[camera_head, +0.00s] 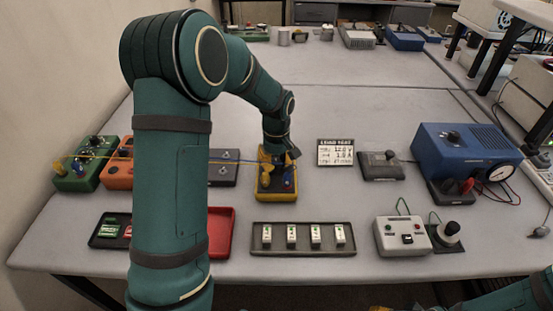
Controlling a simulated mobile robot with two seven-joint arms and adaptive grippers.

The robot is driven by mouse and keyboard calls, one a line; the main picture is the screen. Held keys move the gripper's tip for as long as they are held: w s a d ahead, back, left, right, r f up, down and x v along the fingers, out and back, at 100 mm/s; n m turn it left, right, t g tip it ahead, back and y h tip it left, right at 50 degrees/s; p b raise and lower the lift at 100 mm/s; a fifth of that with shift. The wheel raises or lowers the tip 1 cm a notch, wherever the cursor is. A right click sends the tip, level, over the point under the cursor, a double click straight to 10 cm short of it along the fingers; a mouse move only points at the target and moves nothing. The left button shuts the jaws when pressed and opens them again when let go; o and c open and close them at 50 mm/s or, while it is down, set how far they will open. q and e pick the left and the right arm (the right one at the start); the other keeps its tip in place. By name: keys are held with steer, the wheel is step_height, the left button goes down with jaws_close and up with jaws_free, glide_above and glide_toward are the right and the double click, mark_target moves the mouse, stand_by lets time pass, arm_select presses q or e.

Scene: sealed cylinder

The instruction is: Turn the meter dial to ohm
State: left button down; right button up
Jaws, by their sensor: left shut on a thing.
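The yellow meter (277,194) sits in the middle of the table, with leads running to it from the left. My left gripper (281,155) comes down over the meter's upper part and is shut on its dial. The gripper and wrist hide the dial, so its pointer and markings cannot be read. A rounded yellow part and small blue and red spots show on the meter below the gripper. Part of my right arm shows at the bottom right corner; its gripper is out of sight.
Left of the meter are a dark grey box (223,174), an orange box (118,176) and a green box (80,172). A tray with several small modules (304,253) lies in front. A card (336,152) and a blue supply (462,147) stand right.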

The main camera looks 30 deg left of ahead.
mark_target(276, 162)
arm_select(q)
steer(key=m+p, duration=0.1)
steer(key=m, duration=0.4)
steer(key=shift+s+f+m, duration=0.1)
steer(key=shift+s+m, duration=0.05)
steer(key=shift+m, duration=0.25)
stand_by(0.4)
steer(key=c, duration=0.6)
jaws_free()
step_height(276, 162, up, 12)
steer(key=shift+r, duration=0.1)
stand_by(0.3)
